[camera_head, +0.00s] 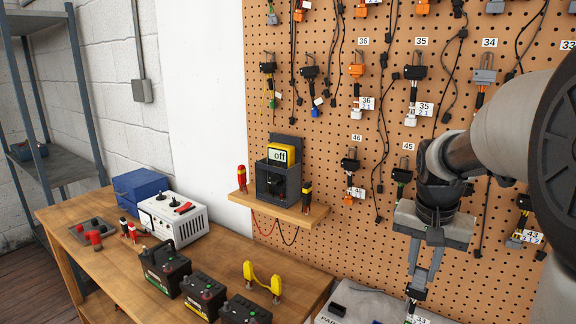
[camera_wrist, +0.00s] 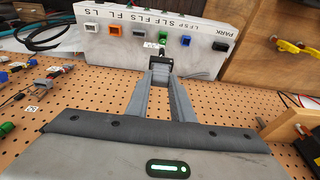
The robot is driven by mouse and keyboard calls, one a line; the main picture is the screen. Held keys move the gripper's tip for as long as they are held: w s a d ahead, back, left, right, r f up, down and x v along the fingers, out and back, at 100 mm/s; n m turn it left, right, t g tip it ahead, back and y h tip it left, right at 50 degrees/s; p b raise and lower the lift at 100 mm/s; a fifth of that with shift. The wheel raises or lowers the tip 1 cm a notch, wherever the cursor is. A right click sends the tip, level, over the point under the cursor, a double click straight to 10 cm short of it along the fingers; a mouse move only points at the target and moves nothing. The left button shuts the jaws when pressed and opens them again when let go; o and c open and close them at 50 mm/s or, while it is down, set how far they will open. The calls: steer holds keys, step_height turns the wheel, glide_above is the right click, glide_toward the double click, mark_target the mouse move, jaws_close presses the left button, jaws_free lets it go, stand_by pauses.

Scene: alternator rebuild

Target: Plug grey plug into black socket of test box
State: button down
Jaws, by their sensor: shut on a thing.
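My gripper (camera_head: 418,286) points down over the test box (camera_head: 376,300) at the bottom of the head view. In the wrist view its fingers (camera_wrist: 161,72) are shut on a small plug (camera_wrist: 161,64), which looks dark grey, close to the box's socket face. A white tag (camera_wrist: 151,44) hangs by it. The test box (camera_wrist: 110,44) is white with a row of coloured sockets. A black socket (camera_wrist: 221,46) is near the PARK label, right of a blue one (camera_wrist: 186,40). The tag and plug partly hide the row's middle; I cannot tell whether the plug touches the box.
Pegboard (camera_head: 330,130) with hanging, numbered cables stands behind my arm. The workbench (camera_head: 120,265) holds black batteries (camera_head: 165,268), a white power unit (camera_head: 173,216) and a yellow-handled tool (camera_head: 262,279).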

steer(key=c, duration=1.5)
jaws_free()
steer(key=shift+o, duration=0.2)
